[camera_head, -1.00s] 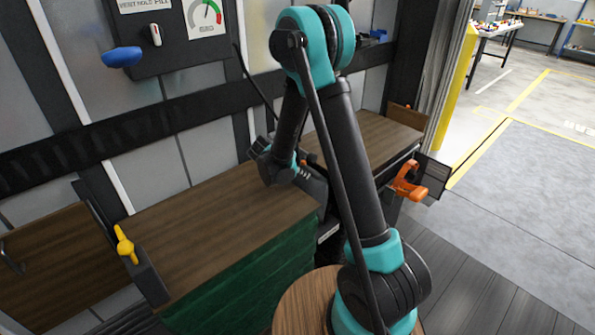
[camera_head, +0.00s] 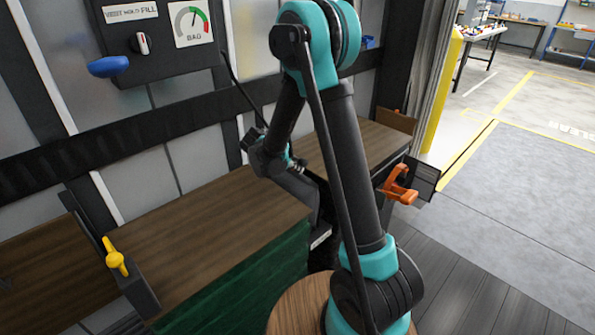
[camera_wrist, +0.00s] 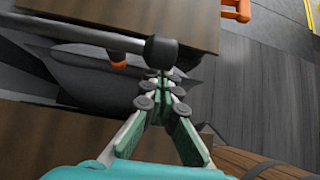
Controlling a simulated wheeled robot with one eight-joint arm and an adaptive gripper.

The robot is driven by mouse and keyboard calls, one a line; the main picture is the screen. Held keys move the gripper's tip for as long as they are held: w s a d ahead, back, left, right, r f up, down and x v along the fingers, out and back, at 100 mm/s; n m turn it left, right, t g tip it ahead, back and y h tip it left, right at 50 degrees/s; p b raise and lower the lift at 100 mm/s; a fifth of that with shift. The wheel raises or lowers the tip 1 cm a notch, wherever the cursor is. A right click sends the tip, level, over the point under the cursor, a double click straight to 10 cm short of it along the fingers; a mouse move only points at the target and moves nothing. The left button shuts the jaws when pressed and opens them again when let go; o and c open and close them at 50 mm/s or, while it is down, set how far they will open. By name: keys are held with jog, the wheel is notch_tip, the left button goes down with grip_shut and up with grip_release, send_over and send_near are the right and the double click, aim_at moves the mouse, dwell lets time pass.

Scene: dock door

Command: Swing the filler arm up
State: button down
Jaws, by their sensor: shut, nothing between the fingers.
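In the head view my gripper (camera_head: 297,163) is small and partly hidden by my own arm, over the gap between two wooden-topped blocks. The bar is not clear there.
A wall panel with a blue handle (camera_head: 108,66), a switch (camera_head: 141,43) and a bag gauge (camera_head: 192,23) hangs upper left. A yellow handle (camera_head: 115,256) stands at the left wooden top (camera_head: 205,215). An orange clamp (camera_head: 398,185) sits right. Open floor (camera_head: 510,190) lies right.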

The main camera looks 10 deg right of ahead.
jog(key=w+a+r, duration=0.2)
jog(key=w+r, duration=0.1)
jog(key=r, duration=0.6)
jog(key=w+a+r, duration=0.3)
jog(key=w+r, duration=0.1)
jog(key=r, duration=0.6)
jog(key=shift+w+a+n+g+h, duration=0.15)
jog(key=shift+n+g+h, duration=0.15)
jog(key=v, duration=1.2)
